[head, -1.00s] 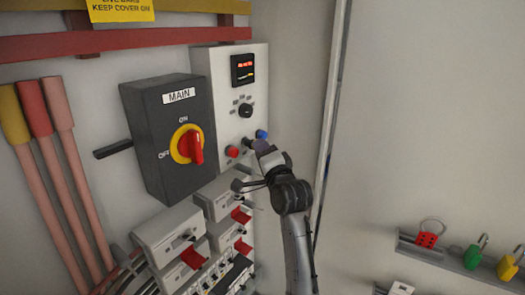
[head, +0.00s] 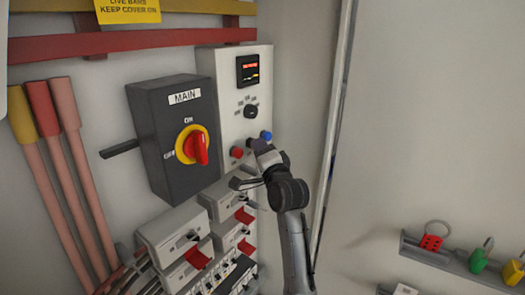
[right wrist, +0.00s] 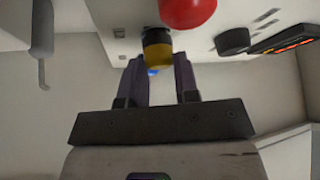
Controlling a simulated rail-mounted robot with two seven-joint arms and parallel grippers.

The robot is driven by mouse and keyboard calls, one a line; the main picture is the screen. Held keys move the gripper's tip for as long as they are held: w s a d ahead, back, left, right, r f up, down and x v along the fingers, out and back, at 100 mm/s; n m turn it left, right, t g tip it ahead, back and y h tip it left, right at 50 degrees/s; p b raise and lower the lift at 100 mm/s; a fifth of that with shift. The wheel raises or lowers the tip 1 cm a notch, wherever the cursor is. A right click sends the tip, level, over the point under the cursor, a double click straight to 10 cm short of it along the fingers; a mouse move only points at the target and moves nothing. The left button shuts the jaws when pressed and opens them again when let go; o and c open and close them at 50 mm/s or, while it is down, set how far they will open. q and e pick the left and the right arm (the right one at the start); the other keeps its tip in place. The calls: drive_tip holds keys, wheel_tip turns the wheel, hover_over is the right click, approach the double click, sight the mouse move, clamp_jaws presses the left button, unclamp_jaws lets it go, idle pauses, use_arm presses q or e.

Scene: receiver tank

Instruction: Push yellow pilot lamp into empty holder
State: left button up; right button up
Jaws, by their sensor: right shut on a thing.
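The yellow pilot lamp (right wrist: 158,54) with its black collar sits between the two fingers of my right gripper (right wrist: 159,72) in the right wrist view. The collar end is close to the light panel; I cannot tell whether it is inside a holder. In the head view my right gripper (head: 259,149) is at the panel's lower edge, between the red lamp (head: 237,153) and the blue lamp (head: 266,135). It hides the yellow lamp and most of the holder there. My left gripper is not in view.
The light panel (head: 231,95) carries a display (head: 247,70) and a black knob (head: 250,111). The black MAIN switch box (head: 165,115) stands to its left. Breakers with red levers (head: 197,258) are below. Padlocks hang on a rail (head: 450,262) at right.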

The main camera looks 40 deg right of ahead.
drive_tip(key=shift+w+a, duration=0.1)
drive_tip(key=shift+w, duration=0.1)
drive_tip(key=o, duration=1.1)
drive_tip(key=shift+c, duration=0.2)
drive_tip(key=b+v, duration=0.4)
drive_tip(key=v, duration=0.9)
drive_tip(key=shift+s, duration=0.35)
drive_tip(key=shift+a+f, duration=0.1)
drive_tip(key=shift+f, duration=0.05)
